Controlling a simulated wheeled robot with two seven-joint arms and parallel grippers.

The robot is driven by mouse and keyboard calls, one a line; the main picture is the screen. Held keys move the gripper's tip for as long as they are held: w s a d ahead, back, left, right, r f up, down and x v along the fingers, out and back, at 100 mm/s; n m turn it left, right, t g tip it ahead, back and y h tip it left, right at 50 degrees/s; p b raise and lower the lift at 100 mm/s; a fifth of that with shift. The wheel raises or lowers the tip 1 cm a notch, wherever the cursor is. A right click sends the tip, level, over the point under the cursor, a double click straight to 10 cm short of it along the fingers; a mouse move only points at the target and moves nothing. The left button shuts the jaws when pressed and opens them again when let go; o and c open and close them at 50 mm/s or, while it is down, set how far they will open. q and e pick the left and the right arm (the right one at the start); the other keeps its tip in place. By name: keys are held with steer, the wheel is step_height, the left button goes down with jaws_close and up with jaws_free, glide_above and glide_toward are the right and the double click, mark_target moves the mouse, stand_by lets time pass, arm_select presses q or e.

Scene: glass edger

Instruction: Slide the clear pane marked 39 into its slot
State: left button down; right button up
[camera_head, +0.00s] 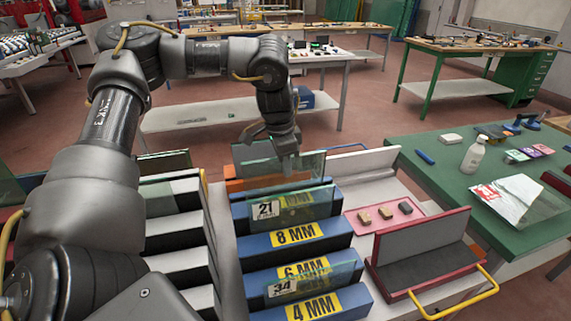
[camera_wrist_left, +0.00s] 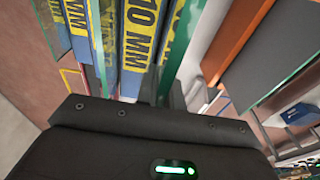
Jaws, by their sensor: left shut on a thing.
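My left gripper (camera_head: 287,150) is shut on a clear greenish pane (camera_head: 309,167) and holds it from above, upright, at the far end of the blue slotted rack (camera_head: 240,246). In the left wrist view the pane (camera_wrist_left: 184,42) shows nearly edge-on, beside the blue bar labelled 10 MM (camera_wrist_left: 142,35). No number is readable on this pane, and its lower edge is hidden, so I cannot tell whether it is in a slot. A pane marked 21 (camera_head: 318,206) and one marked 34 (camera_head: 335,279) stand nearer in the rack. My right gripper is out of view.
Black-and-white racks (camera_head: 180,234) stand left of the blue rack. An orange bar (camera_head: 233,186) lies behind it. A pink tray (camera_head: 364,222) with small blocks and a red-framed grey holder (camera_head: 421,256) are to the right. A green table (camera_head: 450,179) holds a bottle.

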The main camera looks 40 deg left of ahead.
arm_select(q)
steer(key=shift+f, duration=0.2)
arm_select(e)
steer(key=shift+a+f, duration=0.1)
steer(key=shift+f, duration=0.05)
arm_select(q)
steer(key=c, duration=1.5)
jaws_free()
steer(key=shift+o, duration=0.2)
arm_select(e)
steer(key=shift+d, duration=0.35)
arm_select(q)
steer(key=shift+f, duration=0.1)
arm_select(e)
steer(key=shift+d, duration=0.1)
arm_select(q)
steer(key=r, duration=0.6)
steer(key=s+r, duration=0.1)
steer(key=r, duration=0.3)
steer(key=shift+a, duration=0.25)
steer(key=shift+s+r, duration=0.1)
steer(key=shift+r, duration=0.35)
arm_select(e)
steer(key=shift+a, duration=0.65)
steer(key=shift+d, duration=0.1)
